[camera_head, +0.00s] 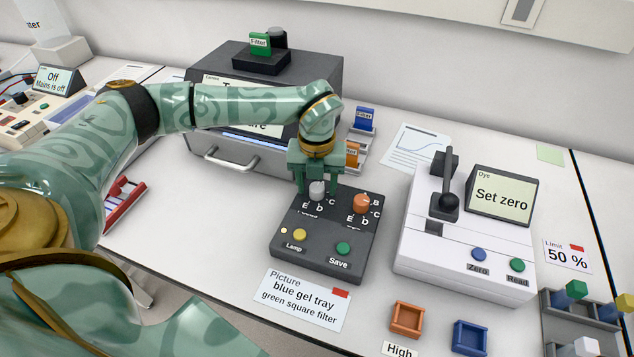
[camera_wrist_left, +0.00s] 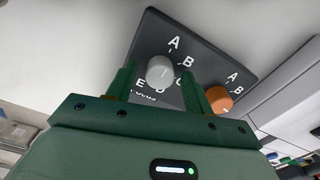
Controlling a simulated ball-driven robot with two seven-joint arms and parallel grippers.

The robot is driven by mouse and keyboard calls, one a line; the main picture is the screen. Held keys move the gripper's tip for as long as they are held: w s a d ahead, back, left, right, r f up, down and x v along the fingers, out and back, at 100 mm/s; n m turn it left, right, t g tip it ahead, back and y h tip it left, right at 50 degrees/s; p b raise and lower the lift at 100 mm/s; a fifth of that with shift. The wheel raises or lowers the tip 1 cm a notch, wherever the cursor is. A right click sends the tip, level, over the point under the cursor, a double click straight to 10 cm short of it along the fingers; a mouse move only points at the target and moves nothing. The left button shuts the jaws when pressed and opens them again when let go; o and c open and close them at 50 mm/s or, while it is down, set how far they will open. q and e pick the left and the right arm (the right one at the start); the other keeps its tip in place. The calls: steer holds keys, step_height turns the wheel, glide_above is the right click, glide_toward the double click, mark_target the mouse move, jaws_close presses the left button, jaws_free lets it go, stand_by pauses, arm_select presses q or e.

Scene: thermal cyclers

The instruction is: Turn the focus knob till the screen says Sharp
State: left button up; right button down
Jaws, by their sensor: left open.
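A dark control box (camera_head: 290,250) on the bench carries a grey knob (camera_head: 317,191) and an orange knob (camera_head: 361,204), each ringed by letters. My left gripper (camera_head: 316,188) is open and points down at the grey knob. In the left wrist view the grey knob (camera_wrist_left: 160,71) shows between the two fingers (camera_wrist_left: 160,85), with no clear contact; the orange knob (camera_wrist_left: 219,99) is just beyond the right finger. The dark imager (camera_head: 310,75) behind has a screen mostly hidden by my left arm. My right gripper is out of view.
A Lamp button (camera_head: 299,235) and Save button (camera_head: 343,249) sit on the box's front. A white dye reader (camera_head: 415,255) reading "Set zero" stands right. A "Picture" card (camera_head: 302,300) lies in front. Filters (camera_head: 364,119) stand behind the box.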

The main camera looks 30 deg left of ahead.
arm_select(q)
steer(key=c, duration=1)
steer(key=shift+r+m+p, duration=0.2)
steer(key=shift+m+p, duration=0.5)
steer(key=shift+p, duration=0.05)
steer(key=m+p, duration=0.5)
steer(key=m, duration=0.1)
steer(key=shift+f+m+p, duration=0.15)
steer(key=shift+m+p, duration=0.5)
steer(key=shift+m, duration=0.55)
